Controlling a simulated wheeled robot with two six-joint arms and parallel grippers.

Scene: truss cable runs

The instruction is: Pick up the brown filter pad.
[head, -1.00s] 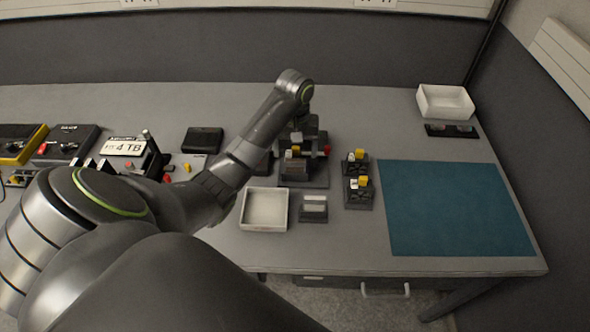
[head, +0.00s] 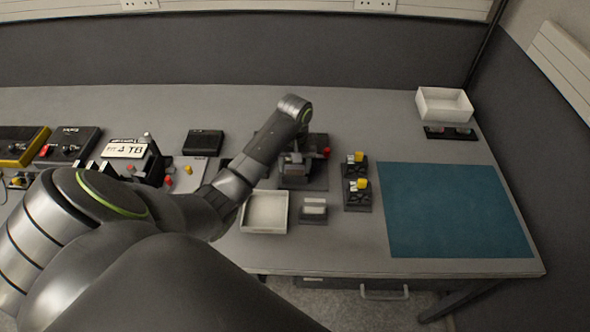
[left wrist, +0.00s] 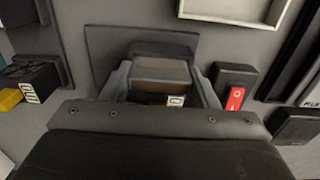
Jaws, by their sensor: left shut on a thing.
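The brown filter pad (left wrist: 160,69) shows in the left wrist view as a brown block between the two fingers. My left gripper (left wrist: 159,80) is shut on it, with one finger at each side. In the head view my left gripper (head: 296,160) is low over the dark fixture (head: 312,184) near the middle of the table, and my wrist hides most of the pad. In the left wrist view the pad is still close to the fixture's plate (left wrist: 104,50); I cannot tell whether it is clear of it. My right gripper is not in view.
A white tray (head: 245,223) and a small dark holder with pale pieces (head: 313,207) stand in front. Two dark blocks with yellow parts (head: 357,193) stand to the right, beside a teal mat (head: 455,210). A red switch (left wrist: 235,98) is close to the fingers.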

